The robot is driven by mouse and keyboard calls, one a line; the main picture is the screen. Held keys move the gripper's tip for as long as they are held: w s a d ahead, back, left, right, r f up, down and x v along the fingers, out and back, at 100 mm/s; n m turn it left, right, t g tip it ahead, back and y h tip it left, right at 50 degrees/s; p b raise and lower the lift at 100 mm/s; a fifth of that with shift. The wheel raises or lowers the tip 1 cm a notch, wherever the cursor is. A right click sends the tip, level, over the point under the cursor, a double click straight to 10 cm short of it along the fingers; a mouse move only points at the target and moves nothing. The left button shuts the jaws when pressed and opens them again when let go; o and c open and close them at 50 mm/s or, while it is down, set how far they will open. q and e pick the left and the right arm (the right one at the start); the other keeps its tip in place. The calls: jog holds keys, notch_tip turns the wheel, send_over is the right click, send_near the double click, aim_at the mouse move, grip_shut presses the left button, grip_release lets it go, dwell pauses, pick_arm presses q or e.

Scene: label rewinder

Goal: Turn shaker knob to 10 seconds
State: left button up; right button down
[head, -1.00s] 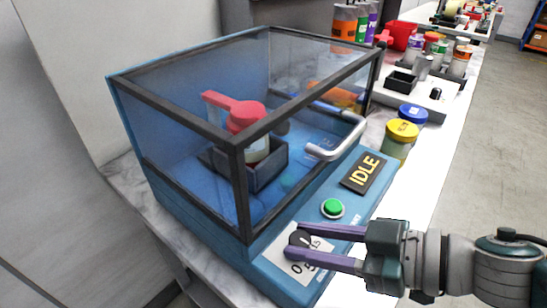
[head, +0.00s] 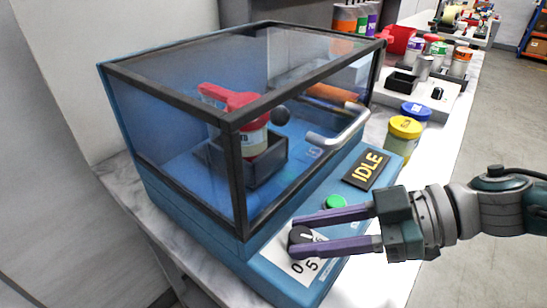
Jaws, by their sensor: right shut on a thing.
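The shaker (head: 340,207) is a blue box with a dark-framed clear cover. The black shaker knob (head: 301,236) sits on a white dial plate (head: 313,269) at its front; the figures 0 and 5 show below the knob, and other marks are partly hidden. My right gripper (head: 296,236) comes in from the right, with one purple finger on each side of the knob, shut on it. The display (head: 366,169) reads IDLE. A green button (head: 334,202) lies just above the upper finger. My left gripper is not in view.
Inside the cover, a red-capped bottle (head: 254,138) stands in a dark holder (head: 268,166). A grey handle (head: 345,127) sticks out from the cover. Yellow-lidded (head: 404,130) and blue-lidded (head: 415,112) jars stand on the marble bench beyond. The floor at right is clear.

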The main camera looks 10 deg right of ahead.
jog(key=c, duration=0.8)
grip_release()
jog(key=shift+o, duration=0.2)
jog(key=v, duration=1)
